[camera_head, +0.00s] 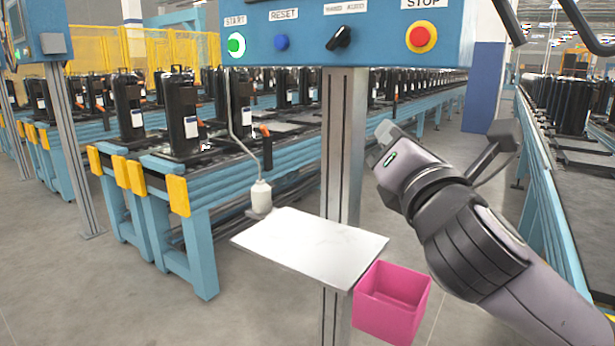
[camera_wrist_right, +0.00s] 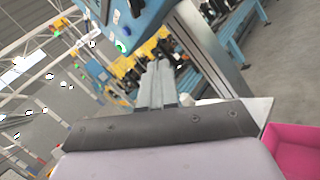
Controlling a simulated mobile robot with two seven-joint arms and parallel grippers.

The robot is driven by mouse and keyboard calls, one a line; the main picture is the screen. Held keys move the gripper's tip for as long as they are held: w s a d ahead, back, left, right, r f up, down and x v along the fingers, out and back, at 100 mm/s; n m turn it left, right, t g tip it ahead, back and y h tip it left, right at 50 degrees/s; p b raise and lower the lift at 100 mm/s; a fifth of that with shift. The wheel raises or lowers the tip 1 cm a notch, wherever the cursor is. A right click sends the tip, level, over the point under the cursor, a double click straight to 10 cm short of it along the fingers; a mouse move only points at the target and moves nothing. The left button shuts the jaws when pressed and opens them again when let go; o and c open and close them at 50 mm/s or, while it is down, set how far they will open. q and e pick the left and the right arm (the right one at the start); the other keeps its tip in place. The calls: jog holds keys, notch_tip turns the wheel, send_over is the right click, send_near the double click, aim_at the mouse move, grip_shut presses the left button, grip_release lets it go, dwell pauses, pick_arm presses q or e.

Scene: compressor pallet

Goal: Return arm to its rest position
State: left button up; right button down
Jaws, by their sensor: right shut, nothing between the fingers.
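My right arm reaches in from the right in the head view. Its gripper (camera_head: 384,143) hangs in the air in front of the blue control panel's post, above and to the right of the white shelf. In the right wrist view its two fingers (camera_wrist_right: 157,84) lie together, shut, with nothing held. The blue control panel (camera_head: 375,40) carries a green START button (camera_head: 236,44), a blue RESET button (camera_head: 281,43), a black selector knob (camera_head: 339,38) and a red STOP button (camera_head: 421,37). The gripper is below the panel and apart from it. My left gripper is not in view.
A white shelf (camera_head: 310,246) juts from the grey post (camera_head: 343,150), with a pink bin (camera_head: 393,300) at its right corner. A white bottle (camera_head: 261,196) stands at the shelf's far left. Blue conveyors (camera_head: 215,180) with black compressors stand behind. Another conveyor (camera_head: 545,190) runs along the right.

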notch_tip(320, 180, down, 30)
jog(key=s+d+m+g+y+p, duration=0.25)
jog(key=m+g, duration=0.45)
jog(key=m, duration=0.8)
jog(key=s+d+f+m+g+h+p, duration=0.1)
jog(key=s+d+f+m, duration=0.2)
jog(key=s+f+m, duration=0.3)
jog(key=s+d+f+m+g+h+p, duration=0.2)
jog(key=s+d+f+m, duration=0.2)
jog(key=s+f, duration=1)
jog(key=m, duration=0.3)
jog(key=shift+s+m, duration=0.15)
jog(key=shift+m, duration=0.15)
jog(key=shift+a, duration=0.15)
